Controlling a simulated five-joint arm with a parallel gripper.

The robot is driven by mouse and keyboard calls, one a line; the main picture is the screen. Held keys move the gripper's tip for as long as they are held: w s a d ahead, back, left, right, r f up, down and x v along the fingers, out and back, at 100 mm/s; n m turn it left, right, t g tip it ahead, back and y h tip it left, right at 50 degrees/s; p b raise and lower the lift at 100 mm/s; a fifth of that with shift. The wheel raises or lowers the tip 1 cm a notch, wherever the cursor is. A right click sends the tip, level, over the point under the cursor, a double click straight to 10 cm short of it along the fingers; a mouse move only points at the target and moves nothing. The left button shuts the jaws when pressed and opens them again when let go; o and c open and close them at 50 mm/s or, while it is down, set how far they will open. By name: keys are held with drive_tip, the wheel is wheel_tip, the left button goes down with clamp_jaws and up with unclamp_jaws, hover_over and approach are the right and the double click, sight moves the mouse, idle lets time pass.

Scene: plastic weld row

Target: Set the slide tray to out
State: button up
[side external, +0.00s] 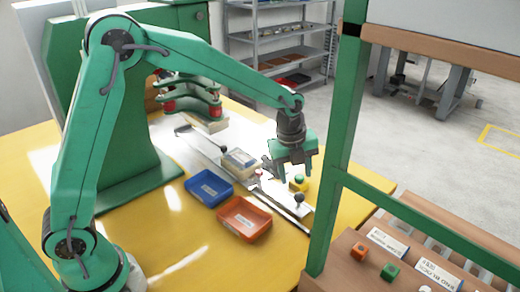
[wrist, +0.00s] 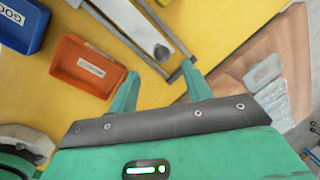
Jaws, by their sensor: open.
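The slide tray shows as a pale plate on a long metal track (side external: 215,158) on the yellow table; I cannot tell its exact ends in the side view. A dark round knob (side external: 299,198) stands near the track's front right end. In the wrist view the pale plate (wrist: 140,22) carries the dark knob (wrist: 162,52), just short of a metal end bar (wrist: 181,69). My gripper (side external: 294,176) points down above the track's front end, near the knob. Its fingers are apart and empty in the wrist view (wrist: 163,78), with the knob ahead of them and apart from both.
A blue bin (side external: 208,187) and an orange bin (side external: 244,218) stand left of the track. A pale block (side external: 239,160) sits on the track. A green post (side external: 338,150) stands at right.

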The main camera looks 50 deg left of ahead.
sight(299, 194)
drive_tip(key=shift+m, duration=0.3)
drive_tip(key=shift+w+d+f, duration=0.15)
drive_tip(key=shift+w+f, duration=0.05)
drive_tip(key=shift+f, duration=1.1)
drive_tip(key=shift+w+d+f, duration=0.1)
drive_tip(key=shift+w+f, duration=0.15)
drive_tip(key=shift+f, duration=1)
drive_tip(key=shift+w+d+f, duration=0.15)
drive_tip(key=shift+w+f, duration=0.05)
drive_tip(key=shift+f, duration=1.1)
drive_tip(key=shift+d, duration=0.1)
clamp_jaws()
